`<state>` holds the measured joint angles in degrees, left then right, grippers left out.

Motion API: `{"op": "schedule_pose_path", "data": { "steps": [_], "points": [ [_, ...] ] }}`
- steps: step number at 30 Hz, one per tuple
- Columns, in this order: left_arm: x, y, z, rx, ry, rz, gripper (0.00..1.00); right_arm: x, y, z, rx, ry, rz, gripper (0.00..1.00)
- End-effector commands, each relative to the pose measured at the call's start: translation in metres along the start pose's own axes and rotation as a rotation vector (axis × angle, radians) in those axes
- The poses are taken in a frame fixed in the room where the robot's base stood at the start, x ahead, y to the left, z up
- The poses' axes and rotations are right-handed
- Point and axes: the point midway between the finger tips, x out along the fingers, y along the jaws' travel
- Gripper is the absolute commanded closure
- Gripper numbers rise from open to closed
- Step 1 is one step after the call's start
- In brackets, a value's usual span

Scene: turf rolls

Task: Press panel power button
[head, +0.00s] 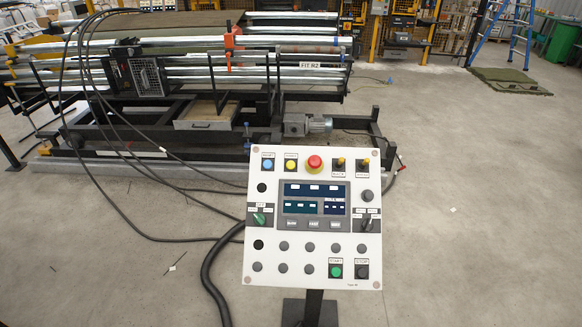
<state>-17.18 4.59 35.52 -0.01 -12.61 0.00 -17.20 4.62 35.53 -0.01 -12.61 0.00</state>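A white control panel (300,257) stands upright on a dark post in the lower middle of the head view, facing me. Its top row has a blue button (268,165), a yellow button (291,165), a red mushroom button (314,164) and two small yellow-topped switches (340,163). A lit screen (314,198) sits in the middle. A green rotary switch (259,218) is at the left edge. A green button (335,271) and a black button (362,271) are at the lower right. The label over the blue button is too small to read surely. Neither gripper shows.
A long machine frame with metal rollers (190,45) stands behind the panel. Black cables (212,270) run from the panel's left side across the floor. A blue ladder (520,35) and a turf piece (508,80) are at the back right. The floor (480,220) right of the panel is clear.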

Motion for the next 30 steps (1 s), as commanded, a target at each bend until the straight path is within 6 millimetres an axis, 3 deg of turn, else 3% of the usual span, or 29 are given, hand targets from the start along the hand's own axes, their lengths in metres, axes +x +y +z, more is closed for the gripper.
{"op": "schedule_pose_path", "data": {
  "steps": [10, 17, 30],
  "points": [
    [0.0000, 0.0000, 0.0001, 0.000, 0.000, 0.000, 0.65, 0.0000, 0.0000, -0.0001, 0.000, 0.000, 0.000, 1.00],
    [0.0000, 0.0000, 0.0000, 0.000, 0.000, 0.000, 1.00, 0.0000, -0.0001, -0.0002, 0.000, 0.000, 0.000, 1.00],
    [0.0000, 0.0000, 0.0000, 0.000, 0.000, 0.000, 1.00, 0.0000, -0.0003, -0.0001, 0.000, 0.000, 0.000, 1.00]
  ]
}}
